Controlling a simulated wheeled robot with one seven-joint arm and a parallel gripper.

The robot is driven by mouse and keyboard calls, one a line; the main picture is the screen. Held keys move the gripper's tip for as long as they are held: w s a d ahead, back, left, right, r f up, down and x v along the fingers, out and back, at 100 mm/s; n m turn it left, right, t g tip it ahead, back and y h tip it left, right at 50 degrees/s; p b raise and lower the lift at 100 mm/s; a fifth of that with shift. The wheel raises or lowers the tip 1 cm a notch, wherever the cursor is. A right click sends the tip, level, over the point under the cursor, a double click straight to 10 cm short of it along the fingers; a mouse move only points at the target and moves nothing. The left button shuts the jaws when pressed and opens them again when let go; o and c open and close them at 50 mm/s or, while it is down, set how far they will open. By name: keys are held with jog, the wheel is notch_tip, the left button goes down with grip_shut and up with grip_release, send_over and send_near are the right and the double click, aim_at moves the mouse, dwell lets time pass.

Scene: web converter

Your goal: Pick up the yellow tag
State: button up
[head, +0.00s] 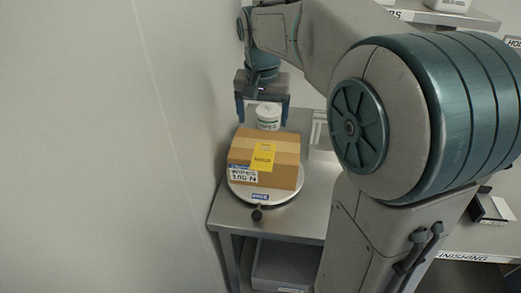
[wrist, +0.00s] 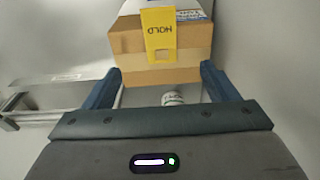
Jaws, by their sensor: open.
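The yellow tag (head: 263,157) hangs over the top edge and front face of a cardboard box (head: 282,176) in the head view. In the wrist view the tag (wrist: 158,30) shows dark letters and lies on the box (wrist: 190,65), beyond my fingertips. My gripper (head: 263,118) is open and points down, behind and above the box. In the wrist view my gripper (wrist: 161,75) has its two fingers spread wide, with nothing held between them.
The box rests on a round turntable (head: 270,199) with a dark knob at its front, on a metal table (head: 307,213). A plain wall (head: 120,150) runs close along the left. A shelf (head: 440,17) is at the upper right. My arm hides much of the right side.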

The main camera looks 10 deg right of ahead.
send_over(263, 156)
jog(key=s, duration=0.1)
jog(key=f, duration=0.7)
jog(key=shift+s+a+f, duration=0.1)
jog(key=shift+a, duration=0.1)
jog(key=shift+w+d+f+p, duration=0.15)
jog(key=shift+f+p, duration=0.15)
jog(key=shift+f, duration=0.6)
jog(key=shift+w+f+p, duration=0.2)
jog(key=shift+f+p, duration=0.15)
jog(key=shift+f, duration=0.6)
jog(key=shift+w+d+f+p, duration=0.15)
jog(key=shift+f+p, duration=0.15)
jog(key=shift+f, duration=0.6)
jog(key=shift+a, duration=0.1)
jog(key=c, duration=1.1)
